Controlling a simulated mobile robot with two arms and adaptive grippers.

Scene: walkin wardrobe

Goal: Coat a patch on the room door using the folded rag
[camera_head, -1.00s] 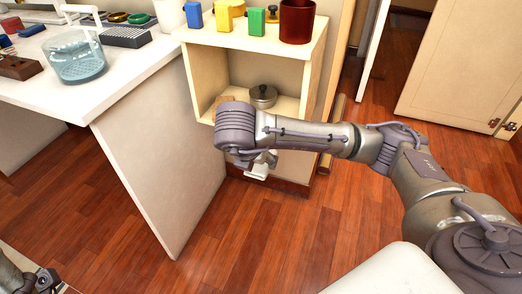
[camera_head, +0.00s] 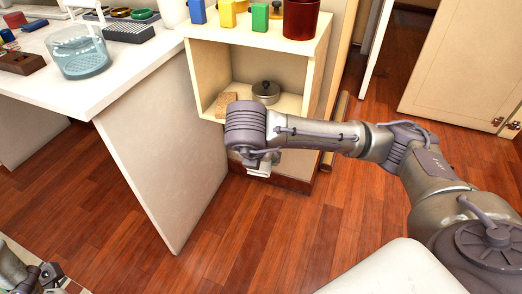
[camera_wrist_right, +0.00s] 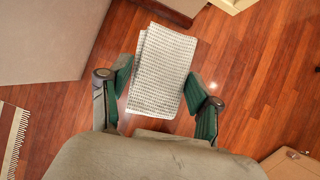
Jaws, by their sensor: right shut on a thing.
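The folded rag (camera_wrist_right: 165,72) is a pale, grey-white woven cloth with a fine grid. My right gripper (camera_wrist_right: 160,88) is shut on it in the right wrist view, with dark green finger pads on either side, and holds it above the wooden floor. In the head view only a small white part of the rag (camera_head: 259,172) shows beneath my right wrist, which hides most of the gripper. A cream door panel (camera_head: 455,65) with metal hinges stands at the upper right; I cannot tell whether it is the room door. My left gripper (camera_head: 48,274) is partly visible at the lower left corner, its jaws unclear.
A cream shelf unit (camera_head: 255,52) stands close behind my right wrist, holding a lidded pot (camera_head: 266,92) and a brown block (camera_head: 226,102). A white table (camera_head: 125,75) with a glass basket (camera_head: 78,52) is at left. Bare wooden floor (camera_head: 300,215) lies in front.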

